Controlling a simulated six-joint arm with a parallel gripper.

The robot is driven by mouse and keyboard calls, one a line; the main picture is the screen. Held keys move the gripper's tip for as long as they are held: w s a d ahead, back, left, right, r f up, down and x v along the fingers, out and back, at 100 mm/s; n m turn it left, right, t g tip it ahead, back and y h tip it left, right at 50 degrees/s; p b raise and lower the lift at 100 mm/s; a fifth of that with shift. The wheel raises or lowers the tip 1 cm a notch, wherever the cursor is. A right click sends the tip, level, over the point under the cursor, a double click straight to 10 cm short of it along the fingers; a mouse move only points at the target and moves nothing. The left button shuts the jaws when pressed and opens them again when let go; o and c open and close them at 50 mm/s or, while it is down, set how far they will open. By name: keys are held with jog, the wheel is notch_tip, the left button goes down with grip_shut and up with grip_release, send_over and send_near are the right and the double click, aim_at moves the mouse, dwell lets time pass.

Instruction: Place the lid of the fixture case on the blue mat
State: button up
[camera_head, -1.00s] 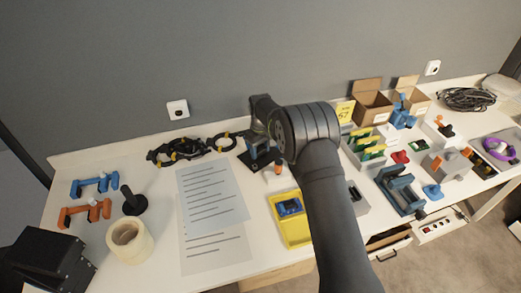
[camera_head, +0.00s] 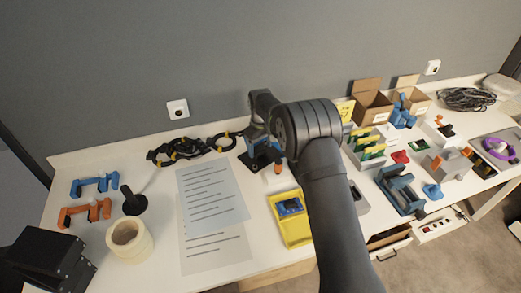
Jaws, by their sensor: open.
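My gripper (camera_head: 259,132) is at the end of my dark arm near the back middle of the table. It is open, but my wrist mostly hides the fingers. Just below it is a black plate (camera_head: 246,160) with a blue part (camera_head: 259,146) on it; I cannot tell whether they touch. A pale blue sheet with printed lines (camera_head: 212,192) lies flat left of my arm, overlapping a whiter sheet; no other blue mat is clear. I cannot pick out the fixture case or its lid for sure. A grey box (camera_head: 361,205) is partly hidden behind my arm.
A yellow tray (camera_head: 295,232) holds a blue part, left of my forearm. A tape roll (camera_head: 130,241), a black box (camera_head: 50,262) and orange and blue brackets (camera_head: 85,211) are at left. Cables (camera_head: 180,150) lie behind. Cartons (camera_head: 372,108) and fixtures crowd the right.

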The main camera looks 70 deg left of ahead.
aim_at(260, 151)
notch_tip(260, 151, up, 10)
dwell(0.3)
notch_tip(260, 151, down, 12)
jog(key=shift+r, duration=1.9)
